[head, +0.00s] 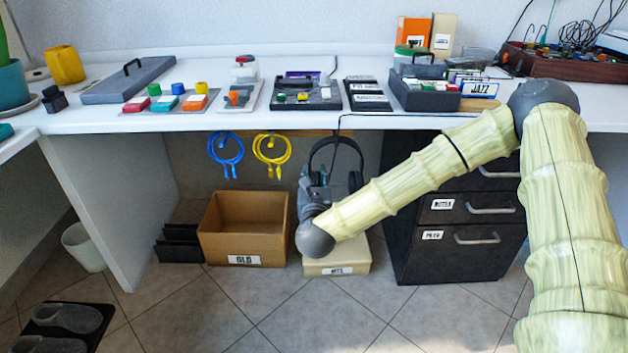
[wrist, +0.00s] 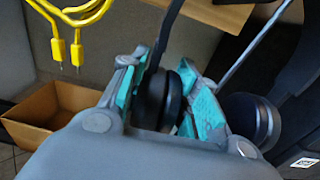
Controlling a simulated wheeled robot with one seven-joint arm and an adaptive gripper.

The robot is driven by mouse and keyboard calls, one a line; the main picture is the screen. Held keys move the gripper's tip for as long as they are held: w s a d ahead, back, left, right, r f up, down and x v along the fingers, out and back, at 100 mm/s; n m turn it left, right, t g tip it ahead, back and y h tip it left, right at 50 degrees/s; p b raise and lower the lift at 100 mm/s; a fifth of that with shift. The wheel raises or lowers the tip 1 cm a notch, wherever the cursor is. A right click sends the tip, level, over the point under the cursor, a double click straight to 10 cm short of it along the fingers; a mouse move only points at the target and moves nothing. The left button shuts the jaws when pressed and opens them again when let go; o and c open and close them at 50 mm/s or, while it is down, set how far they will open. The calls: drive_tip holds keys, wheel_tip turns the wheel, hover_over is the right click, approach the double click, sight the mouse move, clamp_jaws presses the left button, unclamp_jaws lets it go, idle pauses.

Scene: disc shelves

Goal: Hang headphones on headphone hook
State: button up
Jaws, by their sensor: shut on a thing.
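The black headphones (head: 335,141) are upright under the desk edge in the head view, with the headband arched on top. One ear cup (wrist: 158,98) is between the teal-padded fingers of my gripper (wrist: 170,95), which is shut on it. The other ear cup (head: 355,181) hangs free to the right and also shows in the wrist view (wrist: 252,118). A thin dark line (head: 339,122) drops from the desk edge to the headband; I cannot tell if it is the hook or whether they touch. The headband's top is outside the wrist view.
Blue (head: 226,155) and yellow (head: 272,156) cables hang left of the headphones. An open cardboard box (head: 243,229) and a smaller closed box (head: 338,258) stand on the floor below. A black drawer cabinet (head: 455,235) stands to the right. The desk (head: 395,122) lies above.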

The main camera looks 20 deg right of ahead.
drive_tip(key=shift+x, duration=1.35)
drive_tip(key=shift+w+d+f+b, duration=0.2)
drive_tip(key=shift+w+f+b, duration=0.2)
drive_tip(key=shift+w, duration=0.2)
drive_tip(key=o, duration=1.2)
